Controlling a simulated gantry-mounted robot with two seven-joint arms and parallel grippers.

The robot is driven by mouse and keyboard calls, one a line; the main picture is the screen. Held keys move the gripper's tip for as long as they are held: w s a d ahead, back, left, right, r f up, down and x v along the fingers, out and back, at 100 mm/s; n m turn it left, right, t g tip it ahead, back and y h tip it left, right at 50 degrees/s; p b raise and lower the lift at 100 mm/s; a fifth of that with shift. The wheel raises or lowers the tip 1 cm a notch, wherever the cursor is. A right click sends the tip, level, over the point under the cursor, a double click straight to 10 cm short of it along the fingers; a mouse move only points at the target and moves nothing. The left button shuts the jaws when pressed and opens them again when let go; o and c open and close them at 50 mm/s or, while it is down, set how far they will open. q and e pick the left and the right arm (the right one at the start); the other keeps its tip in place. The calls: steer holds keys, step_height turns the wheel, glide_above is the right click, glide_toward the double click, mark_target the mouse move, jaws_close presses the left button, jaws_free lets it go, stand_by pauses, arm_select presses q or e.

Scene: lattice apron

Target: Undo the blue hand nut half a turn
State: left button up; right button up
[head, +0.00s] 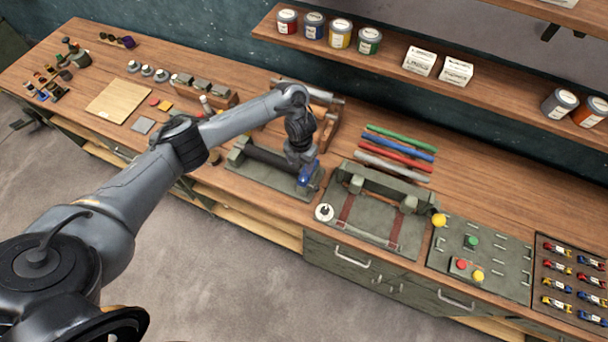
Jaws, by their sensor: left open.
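The blue hand nut (307,178) sits at the right end of a grey-green fixture (254,179) that carries a dark horizontal bar (270,159). My left gripper (303,163) points down right at the nut, with its fingers at or just above the nut's top. It is open. The gripper hides part of the nut, and I cannot tell whether the fingers touch it or stand around it. My right gripper is not in view.
Right of the fixture is a grey tray (366,226) with a white knob (324,212). Behind it lie coloured rods (400,143). A wooden rack (326,133) stands close behind my gripper. A shelf (390,70) with tins and boxes hangs above the bench's back.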

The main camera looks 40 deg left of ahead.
mark_target(303, 178)
arm_select(q)
steer(key=shift+w+d+f+b, duration=0.1)
steer(key=shift+w+f+b, duration=0.1)
steer(key=shift+f, duration=0.25)
steer(key=shift+w+d+f+b, duration=0.1)
steer(key=shift+w+f+b, duration=0.1)
steer(key=shift+f, duration=0.25)
step_height(303, 178, down, 4)
steer(key=shift+r+b, duration=0.25)
steer(key=shift+b, duration=0.85)
steer(key=shift+s+f+p, duration=0.1)
steer(key=shift+f+p, duration=0.2)
step_height(303, 178, down, 4)
steer(key=shift+r, duration=0.15)
steer(key=shift+a+f, duration=0.1)
steer(key=shift+f, duration=0.1)
